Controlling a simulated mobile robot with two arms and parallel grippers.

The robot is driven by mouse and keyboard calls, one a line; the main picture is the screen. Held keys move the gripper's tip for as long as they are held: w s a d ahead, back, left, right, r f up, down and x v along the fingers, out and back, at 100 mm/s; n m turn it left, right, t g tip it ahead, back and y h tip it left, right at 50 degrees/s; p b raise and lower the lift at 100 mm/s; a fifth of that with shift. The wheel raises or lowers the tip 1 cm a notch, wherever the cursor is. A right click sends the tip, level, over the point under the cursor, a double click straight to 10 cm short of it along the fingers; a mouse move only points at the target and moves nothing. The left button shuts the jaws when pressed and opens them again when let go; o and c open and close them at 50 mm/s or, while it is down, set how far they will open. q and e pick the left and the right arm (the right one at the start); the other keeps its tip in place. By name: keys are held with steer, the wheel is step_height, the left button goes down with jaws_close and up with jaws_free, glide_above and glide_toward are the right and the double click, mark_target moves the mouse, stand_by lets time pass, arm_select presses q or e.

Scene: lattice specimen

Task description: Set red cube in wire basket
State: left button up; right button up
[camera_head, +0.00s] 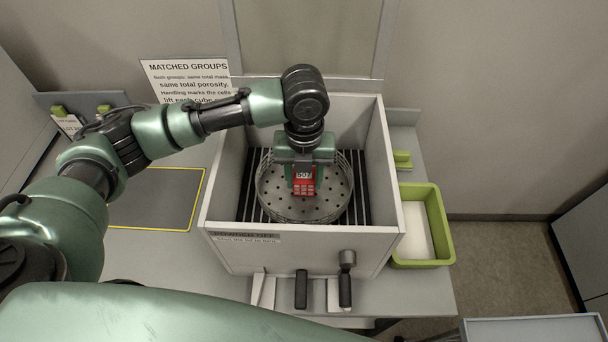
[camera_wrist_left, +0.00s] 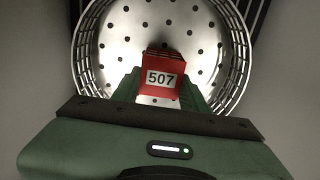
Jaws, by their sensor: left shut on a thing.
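The red cube (camera_head: 304,187) carries a white label reading 507. My left gripper (camera_head: 303,180) is shut on it and points down inside the grey box. The cube also shows between the fingers in the left wrist view (camera_wrist_left: 162,77). The round metal wire basket (camera_head: 271,205) has a perforated floor and stands on dark slats in the box. In both views the cube lies within the outline of the basket rim (camera_wrist_left: 233,50). I cannot tell whether the cube touches the basket floor. My right gripper is not in view.
The grey box's walls (camera_head: 216,172) surround the basket closely. A green tray (camera_head: 443,226) with a white liner stands to the right of the box. A dark mat with a yellow border (camera_head: 160,197) lies to the left. Black-handled tools (camera_head: 301,289) are in front.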

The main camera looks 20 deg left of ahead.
mark_target(304, 178)
arm_select(q)
steer(key=shift+f, duration=0.15)
steer(key=o, duration=1.2)
steer(key=shift+f, duration=0.1)
steer(key=shift+o, duration=0.8)
step_height(304, 178, up, 12)
steer(key=b, duration=0.3)
